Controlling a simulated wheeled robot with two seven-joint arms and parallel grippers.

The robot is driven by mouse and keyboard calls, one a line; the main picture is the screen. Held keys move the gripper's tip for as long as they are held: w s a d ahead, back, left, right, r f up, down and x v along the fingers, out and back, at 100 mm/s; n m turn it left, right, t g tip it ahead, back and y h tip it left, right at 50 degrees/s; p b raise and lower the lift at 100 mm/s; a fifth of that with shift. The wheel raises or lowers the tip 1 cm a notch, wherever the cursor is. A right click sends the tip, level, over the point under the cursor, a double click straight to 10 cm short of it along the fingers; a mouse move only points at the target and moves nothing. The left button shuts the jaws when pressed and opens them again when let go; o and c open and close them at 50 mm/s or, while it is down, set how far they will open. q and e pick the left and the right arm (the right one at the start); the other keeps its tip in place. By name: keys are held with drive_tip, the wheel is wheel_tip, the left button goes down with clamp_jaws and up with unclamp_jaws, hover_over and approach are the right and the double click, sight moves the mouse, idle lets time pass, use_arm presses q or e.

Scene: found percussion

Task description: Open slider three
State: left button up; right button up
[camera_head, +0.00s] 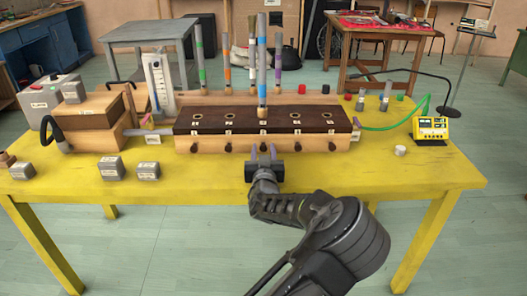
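A long wooden box with a dark top (212,122) stands on the yellow table. It has a row of several holes with small number labels, and dark slider knobs along its front. An upright tube (262,75) with a blue band stands at the middle, third hole.
More banded tubes (200,62) stand behind the box. Wooden boxes (90,108) and grey labelled blocks (110,168) are at the left. A yellow meter (430,130) and a small white cylinder (400,151) are at the right. The table's front right (430,175) is clear.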

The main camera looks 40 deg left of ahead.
use_arm(q)
clamp_jaws()
